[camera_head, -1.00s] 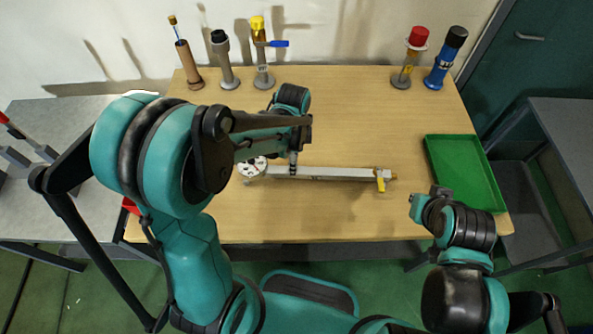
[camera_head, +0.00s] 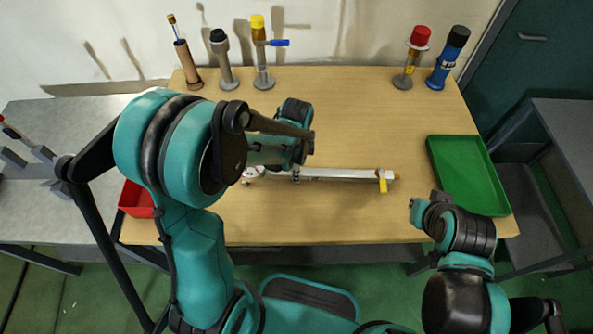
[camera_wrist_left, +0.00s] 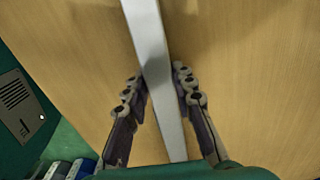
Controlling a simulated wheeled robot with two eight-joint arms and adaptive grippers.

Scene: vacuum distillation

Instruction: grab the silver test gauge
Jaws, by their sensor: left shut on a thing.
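The silver test gauge (camera_head: 345,174) is a long silver bar lying across the middle of the wooden table, with a yellow part at its right end.
A green tray (camera_head: 432,150) lies at the table's right. Several upright items stand along the back edge, including a blue bottle (camera_head: 447,62) and a red-capped piece (camera_head: 412,58). A red bin (camera_head: 136,200) is at the left. The table's middle back is clear.

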